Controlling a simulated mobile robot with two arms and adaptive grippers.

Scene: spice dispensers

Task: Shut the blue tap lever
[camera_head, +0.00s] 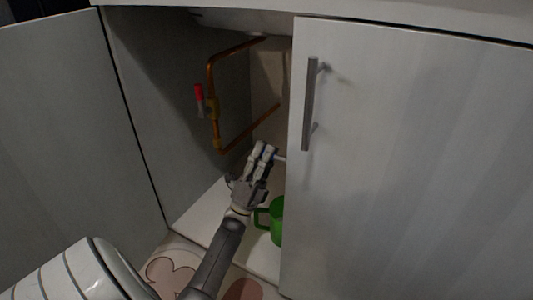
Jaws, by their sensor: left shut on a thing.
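My left gripper (266,151) reaches into the open cabinet and is shut at the lower copper pipe, near the edge of the closed right door. A small bluish-white piece, the blue tap lever (276,156), shows at its fingertips. Most of the lever is hidden by the fingers and the door, so its angle cannot be told. The copper pipe (211,68) carries a second tap with a red lever (198,91), which points up, to the left of the gripper. My right gripper is not in view.
The left cabinet door (70,140) stands open. The right door (410,160) with a metal handle (310,105) is closed, close beside my gripper. A green watering can or mug (276,222) stands on the cabinet floor (200,213) below the gripper, partly hidden.

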